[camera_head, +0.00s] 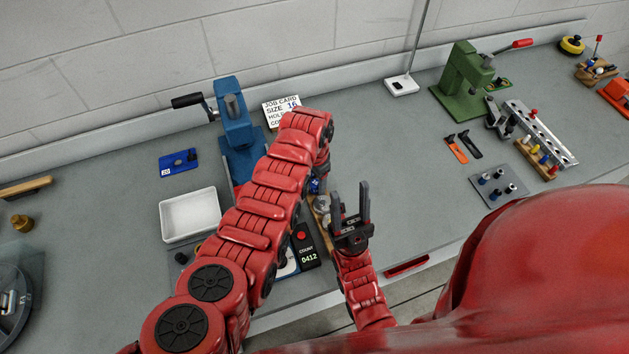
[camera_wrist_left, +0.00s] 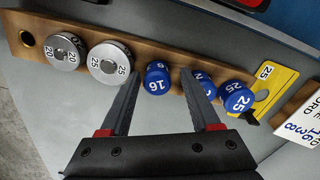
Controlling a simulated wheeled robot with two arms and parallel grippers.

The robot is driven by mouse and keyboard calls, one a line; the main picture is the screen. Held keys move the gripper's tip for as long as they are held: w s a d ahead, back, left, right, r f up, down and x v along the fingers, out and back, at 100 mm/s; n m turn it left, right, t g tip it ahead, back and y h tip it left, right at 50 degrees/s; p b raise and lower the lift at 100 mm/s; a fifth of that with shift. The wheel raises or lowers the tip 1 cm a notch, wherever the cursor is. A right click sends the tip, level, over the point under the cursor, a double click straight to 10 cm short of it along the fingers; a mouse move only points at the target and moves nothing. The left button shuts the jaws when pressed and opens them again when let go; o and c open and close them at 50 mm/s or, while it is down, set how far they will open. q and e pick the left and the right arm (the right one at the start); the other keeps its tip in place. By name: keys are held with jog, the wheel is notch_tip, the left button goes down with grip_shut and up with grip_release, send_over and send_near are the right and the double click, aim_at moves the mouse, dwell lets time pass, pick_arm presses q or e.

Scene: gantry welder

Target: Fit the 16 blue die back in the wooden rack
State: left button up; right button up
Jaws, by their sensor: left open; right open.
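The 16 blue die (camera_wrist_left: 156,80) stands at the wooden rack (camera_wrist_left: 95,22), with its numbered top facing my left wrist camera. My left gripper (camera_wrist_left: 161,72) is open, with one fingertip on each side of this die; whether they touch it is unclear. The die's lower part is hidden, so I cannot tell whether it is seated. In the head view my left forearm hides the left fingers and much of the rack; one blue die (camera_head: 314,186) shows beside it. My right gripper (camera_head: 350,208) is open and empty, fingers up, right of the rack.
The rack also holds silver dies 20 (camera_wrist_left: 65,52) and 25 (camera_wrist_left: 109,63), a blue 25 die (camera_wrist_left: 235,97) and another blue die behind a finger. An empty hole (camera_wrist_left: 27,39) is at its end. A blue press (camera_head: 232,120) and white tray (camera_head: 189,214) stand nearby.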

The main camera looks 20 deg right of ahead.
pick_arm(q)
jog(key=shift+s, duration=0.2)
notch_tip(320, 180, up, 7)
jog(key=b, duration=0.3)
jog(key=shift+w+r, duration=0.1)
jog(key=shift+w, duration=0.05)
notch_tip(320, 180, up, 10)
jog(key=p, duration=0.6)
